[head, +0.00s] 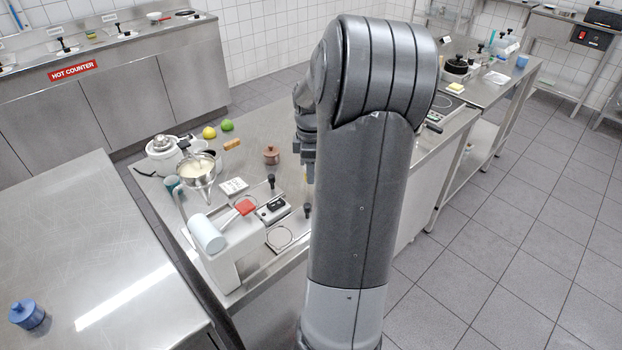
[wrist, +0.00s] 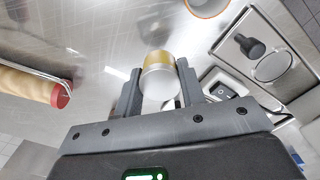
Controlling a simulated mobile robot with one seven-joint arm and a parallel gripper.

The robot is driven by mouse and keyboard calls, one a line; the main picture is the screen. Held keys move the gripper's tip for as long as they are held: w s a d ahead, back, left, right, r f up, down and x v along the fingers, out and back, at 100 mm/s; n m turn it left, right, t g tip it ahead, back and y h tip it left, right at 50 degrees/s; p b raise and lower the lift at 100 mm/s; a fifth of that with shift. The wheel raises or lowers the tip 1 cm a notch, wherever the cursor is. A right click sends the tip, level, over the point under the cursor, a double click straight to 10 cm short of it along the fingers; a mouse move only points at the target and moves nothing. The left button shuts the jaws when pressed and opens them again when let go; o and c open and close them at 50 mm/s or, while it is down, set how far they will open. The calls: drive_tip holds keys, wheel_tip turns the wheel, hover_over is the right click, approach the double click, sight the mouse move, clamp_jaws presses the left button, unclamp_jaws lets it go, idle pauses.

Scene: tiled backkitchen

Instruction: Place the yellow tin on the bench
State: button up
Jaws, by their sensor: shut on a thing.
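The yellow tin (wrist: 158,62), a small cylinder with a gold-yellow band and a pale end, sits between the two fingers of my gripper (wrist: 159,82) in the wrist view. The fingers are shut on it, and it is held over a bare steel surface. In the head view my gripper (head: 309,158) is mostly hidden behind my arm, with a small yellowish bit showing just below it. The steel bench (head: 262,124) lies beneath and to the left of it. I cannot tell the height of the tin above the bench.
A blue jar (head: 27,314) stands on the left table. Bare steel lies behind the brown pot.

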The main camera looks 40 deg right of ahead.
drive_tip(key=shift+f, duration=2)
drive_tip(key=shift+f, duration=0.1)
drive_tip(key=o, duration=1)
